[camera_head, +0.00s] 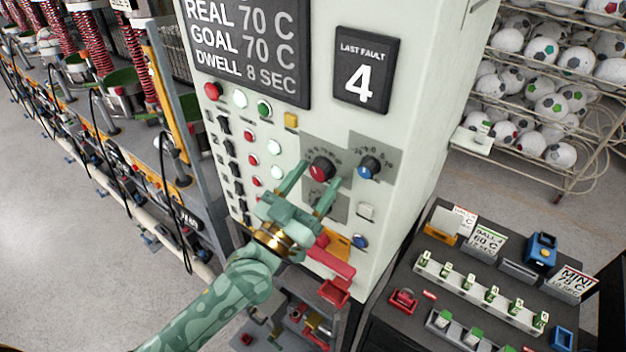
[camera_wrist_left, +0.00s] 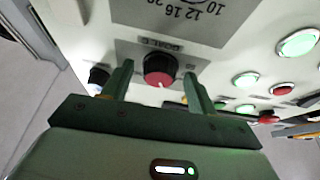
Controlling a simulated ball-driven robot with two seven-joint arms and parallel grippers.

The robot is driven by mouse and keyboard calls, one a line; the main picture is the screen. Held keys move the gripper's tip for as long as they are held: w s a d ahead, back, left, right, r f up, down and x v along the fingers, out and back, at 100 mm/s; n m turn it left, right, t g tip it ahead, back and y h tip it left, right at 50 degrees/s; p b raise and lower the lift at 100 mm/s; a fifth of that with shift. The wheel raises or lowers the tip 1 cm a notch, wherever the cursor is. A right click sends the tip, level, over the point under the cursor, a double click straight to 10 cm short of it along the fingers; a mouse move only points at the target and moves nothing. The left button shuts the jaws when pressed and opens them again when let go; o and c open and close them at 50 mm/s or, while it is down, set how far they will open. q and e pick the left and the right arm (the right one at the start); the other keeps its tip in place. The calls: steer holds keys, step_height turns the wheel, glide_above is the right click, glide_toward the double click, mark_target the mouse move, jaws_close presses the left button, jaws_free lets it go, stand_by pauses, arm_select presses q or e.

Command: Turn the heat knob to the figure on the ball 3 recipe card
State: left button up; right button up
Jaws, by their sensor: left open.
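A red knob (camera_head: 322,169) sits on a grey plate on the white control cabinet, and it also shows in the left wrist view (camera_wrist_left: 160,70). A pale mark is on its face. My left gripper (camera_head: 312,188) is open, with one finger on each side of the red knob; I cannot tell whether they touch it. The display (camera_head: 250,45) reads REAL 70 C, GOAL 70 C, DWELL 8 SEC. Recipe cards stand on the dark bench: a green-marked card (camera_head: 487,240) reading 60 C, a red-marked card (camera_head: 464,221) partly covered, and a MINI card (camera_head: 571,284). Their small print is unclear.
A blue knob (camera_head: 369,167) is right of the red one. Lit buttons and black switches line the cabinet's left side. A red handle (camera_head: 332,266) juts out below my gripper. A rack of footballs (camera_head: 545,85) stands at the right, with open floor before it.

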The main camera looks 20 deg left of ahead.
arm_select(q)
steer(key=c, duration=1)
steer(key=n+y+p, duration=0.1)
steer(key=n, duration=0.1)
steer(key=n+y+p, duration=0.1)
steer(key=n+p, duration=0.1)
steer(key=n+y+p, duration=0.1)
steer(key=p, duration=0.1)
steer(key=shift+s+d+r+n+t, duration=0.1)
steer(key=shift+d+r+n+t, duration=0.15)
steer(key=shift+r+n+t, duration=0.15)
steer(key=shift+f+n+y+p, duration=0.2)
steer(key=shift+n+y+p, duration=0.25)
steer(key=shift+n, duration=0.35)
steer(key=shift+f, duration=0.1)
steer(key=o, duration=1)
steer(key=shift+s+f, duration=0.1)
